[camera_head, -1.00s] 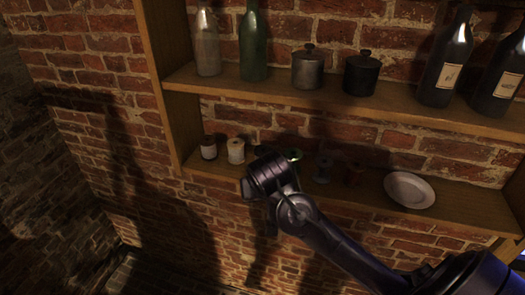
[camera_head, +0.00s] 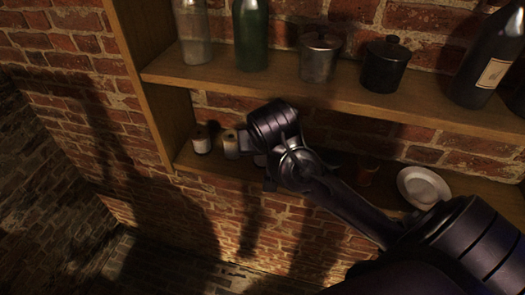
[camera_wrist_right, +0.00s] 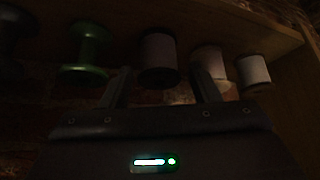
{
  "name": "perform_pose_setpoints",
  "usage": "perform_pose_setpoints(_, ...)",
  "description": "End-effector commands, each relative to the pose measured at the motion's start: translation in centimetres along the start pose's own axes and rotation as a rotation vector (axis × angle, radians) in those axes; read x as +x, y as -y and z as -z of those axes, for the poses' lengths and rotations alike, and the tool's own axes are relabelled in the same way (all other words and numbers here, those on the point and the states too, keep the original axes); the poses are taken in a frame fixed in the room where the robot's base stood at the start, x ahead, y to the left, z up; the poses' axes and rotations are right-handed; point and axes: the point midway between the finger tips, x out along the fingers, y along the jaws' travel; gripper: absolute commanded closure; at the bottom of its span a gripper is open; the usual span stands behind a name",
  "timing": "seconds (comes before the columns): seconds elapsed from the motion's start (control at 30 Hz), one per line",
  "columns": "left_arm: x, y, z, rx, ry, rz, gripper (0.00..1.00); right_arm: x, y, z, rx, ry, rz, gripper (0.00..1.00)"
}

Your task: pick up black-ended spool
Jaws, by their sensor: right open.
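In the right wrist view a spool with a pale body and dark ends (camera_wrist_right: 158,58) stands just beyond and between my open right gripper's fingers (camera_wrist_right: 164,82), apparently not held. A white spool with a dark end (camera_wrist_right: 253,72) is at the right; a pinkish-pale spool (camera_wrist_right: 208,62) is between them. The dim light makes it hard to tell which has truly black ends. In the head view a white spool (camera_head: 202,140) and a cream spool (camera_head: 230,144) show left of my right wrist; the wrist largely hides the spool behind it. My left gripper is not in view.
A green spool (camera_wrist_right: 88,52) stands left of the fingers in the wrist view. The upper shelf (camera_head: 300,92), holding bottles and pots, lies close above my wrist.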

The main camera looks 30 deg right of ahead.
Motion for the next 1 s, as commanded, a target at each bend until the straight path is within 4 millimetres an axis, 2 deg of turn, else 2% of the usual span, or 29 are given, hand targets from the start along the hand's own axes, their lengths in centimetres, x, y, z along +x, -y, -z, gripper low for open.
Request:
perform_pose_setpoints(0.1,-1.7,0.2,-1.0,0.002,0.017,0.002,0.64,1.5,-0.1,0.1,0.0,0.007,-0.004,0.44)
perform_pose_setpoints(0.23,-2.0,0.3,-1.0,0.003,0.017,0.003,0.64,3.4,-0.1,0.0,0.002,0.004,-0.001,0.44)
perform_pose_setpoints(0.37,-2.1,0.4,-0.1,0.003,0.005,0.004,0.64,4.2,-0.1,-0.1,0.001,0.002,-0.001,0.44)
perform_pose_setpoints(0.53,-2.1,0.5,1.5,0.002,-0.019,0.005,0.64,4.2,-0.1,-0.1,0.001,0.0,-0.001,0.44)
perform_pose_setpoints(0.57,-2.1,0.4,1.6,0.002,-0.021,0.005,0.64,4.2,-0.1,-0.1,0.001,0.0,-0.001,0.46)
perform_pose_setpoints(0.8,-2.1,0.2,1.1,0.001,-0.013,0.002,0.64,4.2,-0.1,0.0,0.001,0.0,-0.001,0.77)
perform_pose_setpoints(1.0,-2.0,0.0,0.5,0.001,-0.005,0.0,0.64,4.2,-0.1,0.0,0.001,0.0,-0.001,0.78)
